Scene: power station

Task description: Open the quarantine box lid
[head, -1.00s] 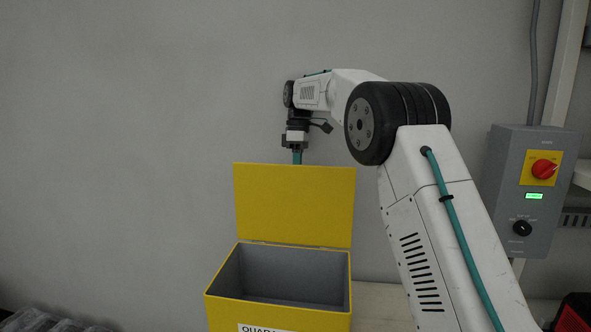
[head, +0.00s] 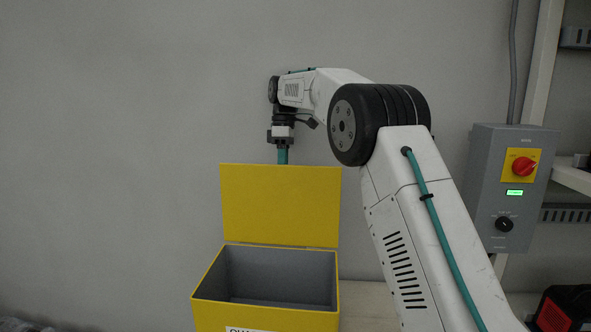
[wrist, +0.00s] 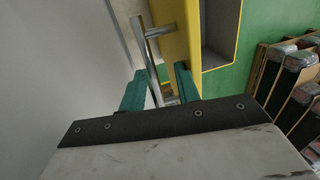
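The yellow quarantine box (head: 208,312) stands at the lower middle of the head view, its grey inside showing. Its yellow lid (head: 280,205) stands upright at the back edge, swung open. My gripper (head: 282,155) points down at the lid's top edge, its fingertips partly hidden behind the lid. In the wrist view, my gripper's teal fingers (wrist: 159,80) are apart, with a metal bar handle (wrist: 150,65) running between them beside the lid (wrist: 178,35). I see a gap beside the bar, so the fingers do not look closed on it.
A grey control box (head: 512,190) with a red knob is on the right. A shelf frame (head: 541,90) stands behind it, and a red and black object (head: 565,308) lies low right. A plain wall is close behind the lid. The wrist view shows cartons (wrist: 285,85) at the right.

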